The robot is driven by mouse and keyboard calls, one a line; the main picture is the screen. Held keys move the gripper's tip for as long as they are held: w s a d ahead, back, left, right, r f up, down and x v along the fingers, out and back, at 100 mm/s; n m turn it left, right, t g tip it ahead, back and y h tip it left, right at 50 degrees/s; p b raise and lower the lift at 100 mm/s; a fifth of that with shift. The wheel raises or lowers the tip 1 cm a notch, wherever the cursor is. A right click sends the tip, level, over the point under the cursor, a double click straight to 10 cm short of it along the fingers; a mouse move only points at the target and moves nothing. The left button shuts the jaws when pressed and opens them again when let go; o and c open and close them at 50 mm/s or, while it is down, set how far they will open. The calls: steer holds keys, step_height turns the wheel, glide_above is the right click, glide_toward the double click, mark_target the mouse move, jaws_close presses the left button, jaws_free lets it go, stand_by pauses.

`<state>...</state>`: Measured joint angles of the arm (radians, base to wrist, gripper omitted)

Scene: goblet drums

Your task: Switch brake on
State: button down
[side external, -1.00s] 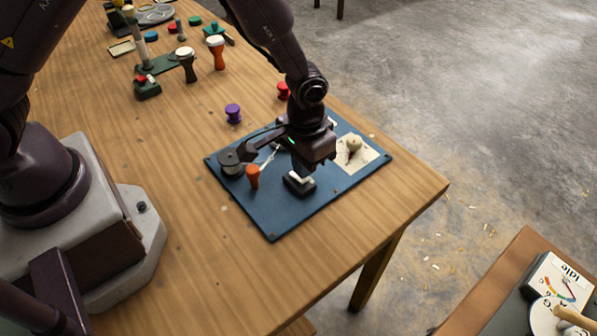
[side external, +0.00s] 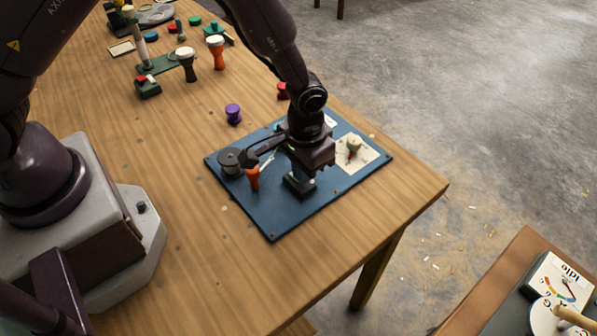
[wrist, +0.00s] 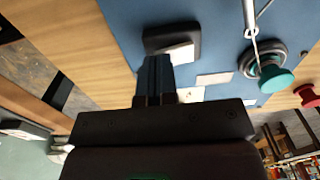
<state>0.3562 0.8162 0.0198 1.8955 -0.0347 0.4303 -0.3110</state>
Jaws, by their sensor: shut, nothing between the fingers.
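A blue panel (side external: 275,222) lies on the wooden table. Near its front middle is a black-based switch (side external: 298,188); in the wrist view the switch (wrist: 172,42) shows a pale rocker face. No brake label is readable. My gripper (side external: 304,174) is shut and empty, pointing down at the switch. In the wrist view its fingertips (wrist: 155,60) are right at the rocker's edge; I cannot tell whether they touch. The gripper partly hides the switch.
The panel also carries an orange knob (side external: 252,177), a dark round part (side external: 229,157), and a pale knob on a white plate (side external: 368,160). In the wrist view a teal knob (wrist: 271,78) stands beside a metal rod. A purple spool (side external: 233,113) stands behind the panel.

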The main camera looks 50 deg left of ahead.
steer(key=shift+f, duration=0.25)
steer(key=shift+r, duration=3.5)
steer(key=s+a+r+t, duration=0.2)
steer(key=s+a+r, duration=0.2)
steer(key=r, duration=0.4)
steer(key=s+a+r+t, duration=0.1)
steer(key=s+a+r, duration=0.3)
steer(key=s+r, duration=0.3)
steer(key=s+a+r+t, duration=0.2)
steer(key=s+a+r, duration=0.2)
steer(key=r, duration=0.5)
steer(key=shift+s+a+r+t, duration=0.15)
steer(key=shift+s+a+t, duration=0.2)
steer(key=shift+s, duration=0.6)
